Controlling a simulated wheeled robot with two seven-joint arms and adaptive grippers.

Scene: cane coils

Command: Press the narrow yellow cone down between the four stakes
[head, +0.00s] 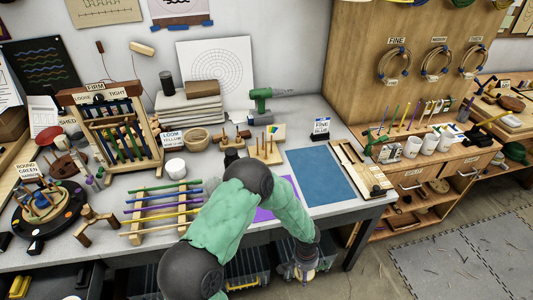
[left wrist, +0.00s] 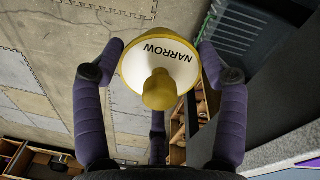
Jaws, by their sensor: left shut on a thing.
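The yellow cone (left wrist: 160,92) fills the middle of the left wrist view, its knobbed end toward the camera and the word NARROW on its pale face. My left gripper (head: 304,262) hangs past the table's front edge, over the floor. Its purple fingers (left wrist: 160,75) are around the cone and shut on it. In the head view the cone is mostly hidden by the gripper. Wooden blocks with upright stakes (head: 265,152) stand at the middle back of the table. A round dark base with stakes (head: 42,207) stands at the left. My right gripper is not in view.
A rack of coloured rods (head: 162,213) lies left of my arm. A blue mat (head: 320,177) and a partly covered purple mat (head: 264,213) lie at the front right. A green drill (head: 262,100), a bowl (head: 196,138) and a white cup (head: 176,168) stand farther back. Bins sit below the table.

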